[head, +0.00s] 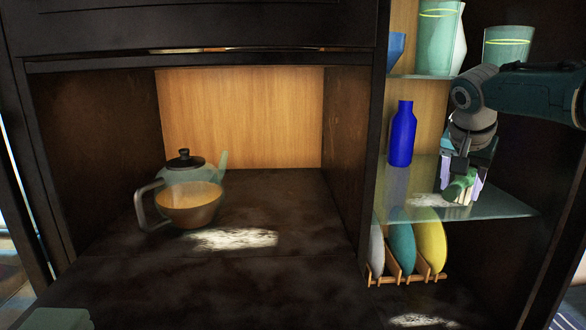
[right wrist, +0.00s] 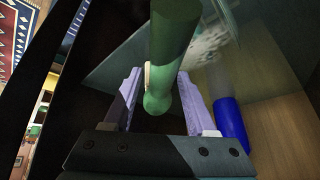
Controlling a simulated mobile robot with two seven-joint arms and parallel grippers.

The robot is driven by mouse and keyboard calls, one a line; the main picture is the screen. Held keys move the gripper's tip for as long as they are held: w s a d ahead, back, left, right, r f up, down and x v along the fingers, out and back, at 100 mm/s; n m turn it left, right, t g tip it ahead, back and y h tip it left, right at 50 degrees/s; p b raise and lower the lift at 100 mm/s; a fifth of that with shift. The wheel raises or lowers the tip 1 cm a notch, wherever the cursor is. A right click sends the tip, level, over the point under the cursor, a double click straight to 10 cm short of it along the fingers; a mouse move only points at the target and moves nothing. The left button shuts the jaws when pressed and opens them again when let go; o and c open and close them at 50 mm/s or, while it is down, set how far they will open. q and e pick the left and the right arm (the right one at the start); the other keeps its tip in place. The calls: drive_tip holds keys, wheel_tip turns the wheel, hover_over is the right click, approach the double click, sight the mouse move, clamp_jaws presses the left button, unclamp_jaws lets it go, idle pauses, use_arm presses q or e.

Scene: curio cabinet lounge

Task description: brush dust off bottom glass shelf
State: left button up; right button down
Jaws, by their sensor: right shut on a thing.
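The bottom glass shelf (head: 500,208) is in the right bay of the cabinet in the head view. A pale dust patch (head: 428,200) lies on it, left of my right gripper (head: 461,184). That gripper is just over the shelf, shut on a green-handled tool, probably the brush (head: 458,188). In the right wrist view the green handle (right wrist: 170,55) runs up between the pale fingers of the gripper (right wrist: 160,105). Its bristles cannot be made out, nor whether it touches the glass. My left gripper is not in view.
A blue bottle (head: 403,137) stands on the shelf, left of the gripper. Green glasses (head: 438,40) stand on the shelf above. Plates (head: 431,248) sit in a wooden rack below. A teapot (head: 190,200) and another dust patch (head: 235,239) are in the left bay.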

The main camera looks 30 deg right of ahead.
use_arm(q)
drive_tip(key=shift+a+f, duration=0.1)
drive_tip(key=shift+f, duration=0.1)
use_arm(e)
drive_tip(key=shift+f, duration=0.3)
